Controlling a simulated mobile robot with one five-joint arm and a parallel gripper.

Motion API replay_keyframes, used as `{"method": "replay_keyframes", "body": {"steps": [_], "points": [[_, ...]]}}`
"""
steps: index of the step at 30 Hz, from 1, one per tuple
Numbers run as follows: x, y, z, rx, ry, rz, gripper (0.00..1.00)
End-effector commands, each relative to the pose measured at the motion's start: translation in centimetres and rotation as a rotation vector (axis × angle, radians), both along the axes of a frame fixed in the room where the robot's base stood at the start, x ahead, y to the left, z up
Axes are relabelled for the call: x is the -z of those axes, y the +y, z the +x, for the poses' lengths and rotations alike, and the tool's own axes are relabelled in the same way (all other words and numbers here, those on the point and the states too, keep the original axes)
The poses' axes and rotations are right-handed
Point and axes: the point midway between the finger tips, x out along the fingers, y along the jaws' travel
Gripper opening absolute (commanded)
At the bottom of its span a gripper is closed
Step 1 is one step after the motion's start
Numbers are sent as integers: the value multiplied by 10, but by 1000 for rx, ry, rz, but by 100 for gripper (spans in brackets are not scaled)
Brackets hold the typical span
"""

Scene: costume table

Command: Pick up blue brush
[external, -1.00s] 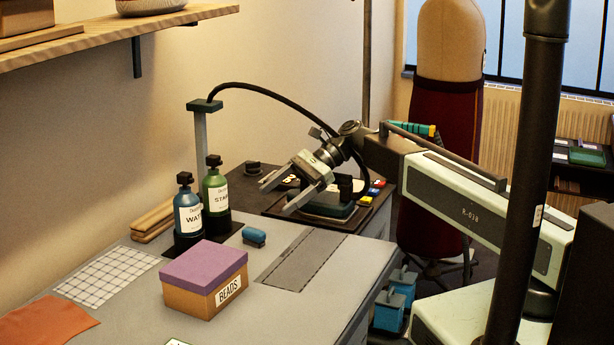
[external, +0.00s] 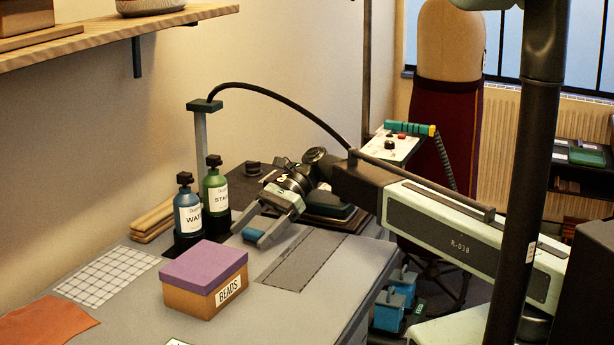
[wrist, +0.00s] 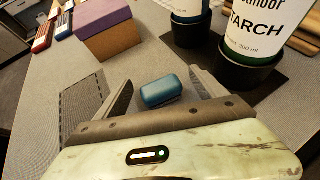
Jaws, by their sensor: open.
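The blue brush (external: 253,234) is a small rounded blue block lying on the grey table. In the wrist view the blue brush (wrist: 160,92) lies between the fingers of my gripper (wrist: 158,95), with a gap on either side. In the external view my gripper (external: 250,232) points down and towards the brush, with its fingers open around it. Nothing is held. The brush's underside is hidden.
A purple-lidded beads box (external: 205,280) stands in front of the brush. A green starch bottle (external: 215,186) and a blue water bottle (external: 187,212) stand in black holders to the left. A grey marked strip (external: 305,258) of table to the right is bare.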

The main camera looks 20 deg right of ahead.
Motion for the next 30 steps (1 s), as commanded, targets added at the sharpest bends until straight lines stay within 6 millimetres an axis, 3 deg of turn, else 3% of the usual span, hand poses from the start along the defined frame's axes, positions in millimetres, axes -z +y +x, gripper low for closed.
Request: {"method": "replay_keyframes", "body": {"steps": [5,8,12,13,23,30], "points": [[0,1,0,1,0,0,81],[0,1,0,1,0,0,59],[0,1,0,1,0,0,20],[0,1,0,1,0,0,17],[-9,1,0,1,0,0,17],[-51,1,0,1,0,0,17]]}}
